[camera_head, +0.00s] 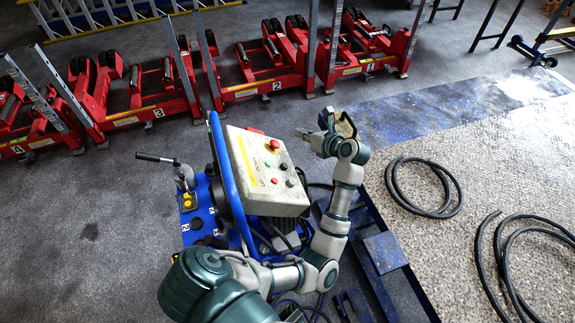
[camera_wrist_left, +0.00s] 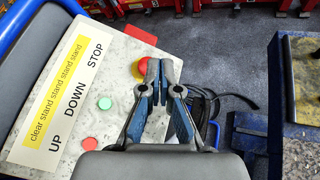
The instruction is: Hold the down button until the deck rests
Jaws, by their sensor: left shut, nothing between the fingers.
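The grey control box (camera_head: 258,165) stands tilted on the blue trolley unit in the head view. In the left wrist view its panel (camera_wrist_left: 50,110) reads UP, DOWN and STOP. A green button (camera_wrist_left: 105,103) lies beside DOWN, and a red button (camera_wrist_left: 89,143) beside UP. A red mushroom button (camera_wrist_left: 139,69) on a yellow ring lies beside STOP. My left gripper (camera_head: 303,133) is shut and empty at the box's right side. Its fingertips (camera_wrist_left: 155,64) overlap the mushroom button's edge in the wrist view; I cannot tell if they touch. I cannot tell which part is the deck.
Several red numbered units (camera_head: 262,88) stand in a row behind. A blue tubular handle (camera_head: 229,180) rises beside the box. A lever (camera_head: 155,157) stands at the left. Black hoses (camera_head: 455,205) lie on the right floor. Blue beams (camera_head: 385,250) lie beside my arm.

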